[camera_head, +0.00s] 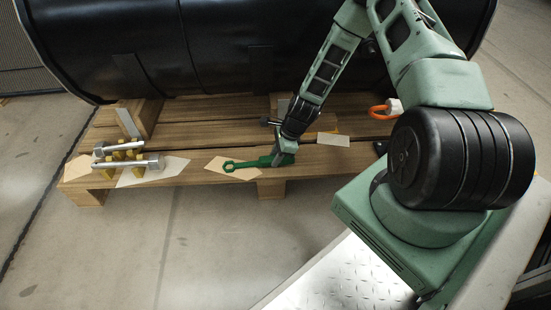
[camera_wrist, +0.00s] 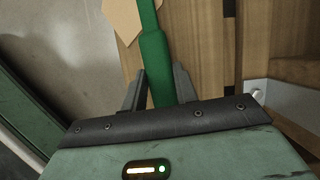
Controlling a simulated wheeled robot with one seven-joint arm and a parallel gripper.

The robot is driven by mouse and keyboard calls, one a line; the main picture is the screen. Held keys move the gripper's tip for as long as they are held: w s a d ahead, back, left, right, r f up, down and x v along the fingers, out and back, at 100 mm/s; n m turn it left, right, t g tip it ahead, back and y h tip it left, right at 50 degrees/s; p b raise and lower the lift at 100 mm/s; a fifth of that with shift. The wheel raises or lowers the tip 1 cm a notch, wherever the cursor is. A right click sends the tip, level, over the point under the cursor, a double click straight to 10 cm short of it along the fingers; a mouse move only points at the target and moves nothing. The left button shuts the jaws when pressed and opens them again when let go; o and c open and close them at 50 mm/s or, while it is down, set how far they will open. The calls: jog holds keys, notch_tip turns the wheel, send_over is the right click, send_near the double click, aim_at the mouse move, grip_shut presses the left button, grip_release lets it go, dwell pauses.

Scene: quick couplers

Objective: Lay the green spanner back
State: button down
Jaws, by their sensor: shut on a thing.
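The green spanner (camera_head: 248,163) is at the front edge of the wooden pallet in the head view. Its ring end lies over a tan paper patch (camera_head: 215,165). My gripper (camera_head: 282,157) is shut on the spanner's right part. In the wrist view the green handle (camera_wrist: 155,60) runs up between the two dark fingers (camera_wrist: 160,90), and the tan patch (camera_wrist: 122,18) shows beside it. I cannot tell whether the spanner touches the patch or hangs just above it. The far ring end is out of the wrist view.
Metal couplers (camera_head: 128,165) rest on yellow supports at the pallet's left. A large black tank (camera_head: 215,45) lies behind. A white card (camera_head: 333,139) and an orange ring-shaped item (camera_head: 379,112) are to the right. The pallet's planks (camera_head: 220,140) are bare behind the spanner.

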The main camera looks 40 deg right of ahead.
jog(key=shift+f, duration=0.15)
jog(key=c, duration=1.1)
grip_release()
jog(key=shift+f+b, duration=0.15)
jog(key=shift+b, duration=0.4)
